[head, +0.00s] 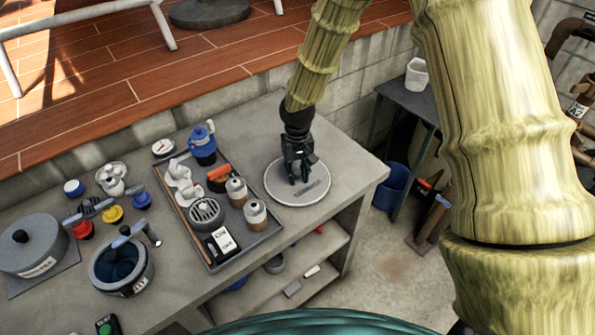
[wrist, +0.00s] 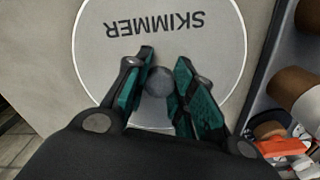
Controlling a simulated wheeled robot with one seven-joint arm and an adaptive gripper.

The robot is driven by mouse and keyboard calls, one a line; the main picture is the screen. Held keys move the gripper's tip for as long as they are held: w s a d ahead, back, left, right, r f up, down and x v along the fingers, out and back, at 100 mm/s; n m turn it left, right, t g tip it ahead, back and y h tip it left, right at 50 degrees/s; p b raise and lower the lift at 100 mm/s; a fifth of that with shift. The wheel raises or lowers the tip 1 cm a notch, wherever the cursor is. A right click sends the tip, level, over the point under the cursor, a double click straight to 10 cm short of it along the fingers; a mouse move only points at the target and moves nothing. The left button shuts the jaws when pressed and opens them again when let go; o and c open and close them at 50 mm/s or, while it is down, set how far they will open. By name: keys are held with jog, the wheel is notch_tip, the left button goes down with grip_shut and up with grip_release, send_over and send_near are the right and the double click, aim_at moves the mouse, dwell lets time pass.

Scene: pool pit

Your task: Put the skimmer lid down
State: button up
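In the wrist view the lid (wrist: 105,55) fills the upper middle, with the word SKIMMER upside down. My gripper (head: 300,178) points down over its middle. The teal fingers (wrist: 163,65) stand either side of the knob (wrist: 158,82) and appear closed on it, with little or no gap showing.
Left of the lid, a dark tray (head: 235,254) holds a blue jug, bottles, a round strainer and a labelled box. Two pots and coloured valves stand farther left. The bench's right edge is close to the lid. A blue bin (head: 390,186) stands on the floor beyond.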

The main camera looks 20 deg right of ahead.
aim_at(298, 171)
jog(key=o, duration=0.4)
jog(key=shift+r+b, duration=1.3)
jog(key=shift+r, duration=4.85)
jog(key=shift+f, duration=0.1)
